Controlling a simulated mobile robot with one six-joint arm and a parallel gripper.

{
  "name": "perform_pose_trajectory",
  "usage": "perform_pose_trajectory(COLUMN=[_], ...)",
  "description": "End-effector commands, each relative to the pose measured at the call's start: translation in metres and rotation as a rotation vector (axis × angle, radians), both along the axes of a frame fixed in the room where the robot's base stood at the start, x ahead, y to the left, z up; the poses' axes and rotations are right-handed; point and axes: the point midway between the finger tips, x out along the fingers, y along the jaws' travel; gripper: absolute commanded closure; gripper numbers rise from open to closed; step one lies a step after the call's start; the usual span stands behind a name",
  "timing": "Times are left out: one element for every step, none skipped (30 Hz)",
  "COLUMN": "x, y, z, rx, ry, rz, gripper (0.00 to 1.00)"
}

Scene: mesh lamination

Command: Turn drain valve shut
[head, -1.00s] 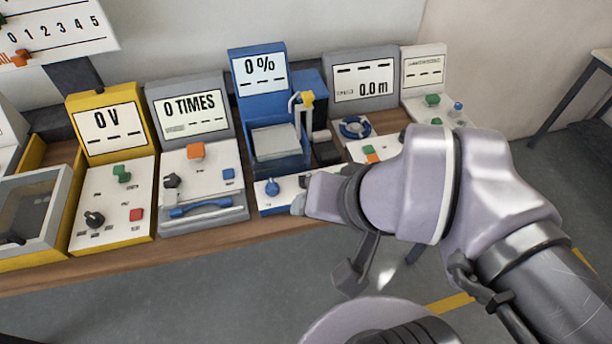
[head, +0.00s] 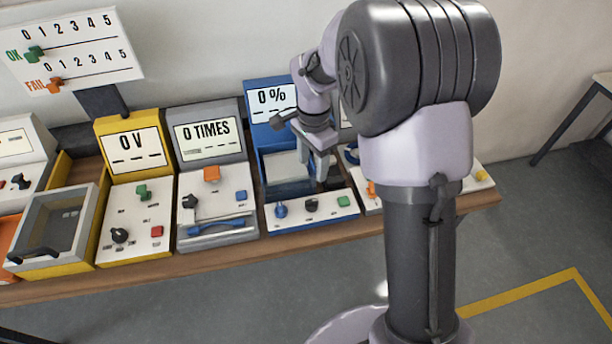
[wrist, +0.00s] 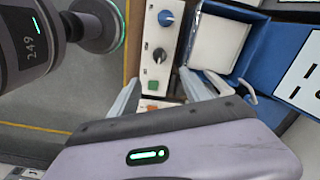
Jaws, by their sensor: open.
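The blue station (head: 268,98) reads 0 % and has a pale basin (head: 284,165); the basin also shows in the wrist view (wrist: 218,45). Its front panel carries a blue knob (head: 281,209), a black knob (head: 311,205) and a green button (head: 343,201). They also show in the wrist view as the blue knob (wrist: 166,18), black knob (wrist: 158,55) and green button (wrist: 154,86). I cannot read which control is the drain valve. My gripper (head: 321,177) points down over the station, open, with nothing seen between its fingers (wrist: 162,78). The station's yellow-topped lever is hidden in the head view.
A grey station (head: 206,136) reading 0 TIMES and a yellow station (head: 132,140) reading 0 V stand to the left. My arm covers most of the stations to the right. A tally board (head: 75,50) is at upper left. Open floor lies before the wooden bench (head: 170,262).

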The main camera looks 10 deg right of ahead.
Motion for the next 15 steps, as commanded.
perform_pose_trajectory(x=[-0.001,-0.002,-0.002,-0.002,-0.002,-0.002,-0.002,-0.002,-0.002,-0.002,-0.002,-0.002,-0.002,-0.002,-0.002], y=[0.000,0.000,0.000,0.000,0.000,0.000,0.000,0.000,0.000,0.000,0.000,0.000,0.000,0.000,0.000], z=[-0.015,-0.024,-0.037,-0.046,-0.056,-0.068,-0.078,-0.087,-0.099,-0.107,-0.115,-0.125,-0.132,-0.138,-0.145], rx=[0.000,0.001,0.001,0.000,0.001,0.001,0.001,0.001,0.001,0.001,0.001,0.002,0.002,0.001,0.001], ry=[0.003,0.005,0.005,0.004,0.006,0.005,0.005,0.005,0.005,0.004,0.004,0.004,0.003,0.002,0.003], rz=[0.000,0.000,0.000,0.001,0.001,0.001,0.001,0.000,0.002,0.003,0.002,0.002,0.001,0.001,0.001], gripper=[0.44,0.44,0.44,0.44,0.44,0.44,0.44,0.44,0.44,0.44,0.44,0.44,0.44,0.44,0.44])
